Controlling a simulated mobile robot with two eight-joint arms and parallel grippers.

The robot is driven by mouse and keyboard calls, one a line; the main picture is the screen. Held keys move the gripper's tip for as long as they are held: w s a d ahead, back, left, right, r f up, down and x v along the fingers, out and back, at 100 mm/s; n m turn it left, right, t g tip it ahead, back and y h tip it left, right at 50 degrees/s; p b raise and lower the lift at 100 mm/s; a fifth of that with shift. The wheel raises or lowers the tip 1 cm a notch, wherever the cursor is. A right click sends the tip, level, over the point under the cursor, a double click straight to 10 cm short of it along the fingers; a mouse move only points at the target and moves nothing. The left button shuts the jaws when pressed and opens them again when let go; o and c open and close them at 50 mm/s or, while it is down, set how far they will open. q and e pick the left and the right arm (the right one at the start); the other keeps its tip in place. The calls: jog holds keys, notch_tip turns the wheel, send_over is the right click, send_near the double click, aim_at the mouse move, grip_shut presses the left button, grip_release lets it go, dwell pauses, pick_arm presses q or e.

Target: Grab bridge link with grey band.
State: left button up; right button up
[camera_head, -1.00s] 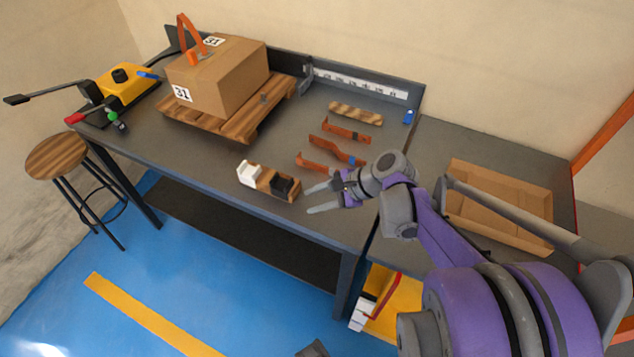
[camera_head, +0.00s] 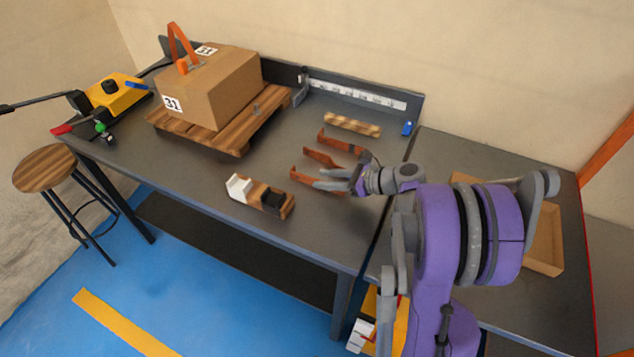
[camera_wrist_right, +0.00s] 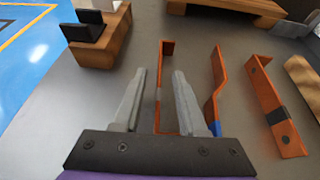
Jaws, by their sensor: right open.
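Several copper bridge links lie on the grey bench. The nearest link (camera_head: 302,179) is partly hidden by my right gripper (camera_head: 318,179) in the head view. In the right wrist view this link (camera_wrist_right: 167,60) runs lengthwise between the two fingers of my open right gripper (camera_wrist_right: 161,80), with a gap on each side. A small pale grey band (camera_wrist_right: 158,95) shows on it. The middle link (camera_head: 320,157) has a blue band (camera_wrist_right: 215,128). The far link (camera_head: 340,142) has a black band (camera_wrist_right: 277,115). My left gripper is out of view.
A wooden block with white and black holders (camera_head: 261,196) stands close left of the links. A wooden bar (camera_head: 352,125) lies behind them. A carton (camera_head: 210,88) sits on a pallet (camera_head: 200,134) farther left. A cardboard tray (camera_head: 545,240) is at right.

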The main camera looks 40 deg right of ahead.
jog(key=shift+x, duration=1.55)
jog(key=shift+f, duration=0.1)
grip_shut()
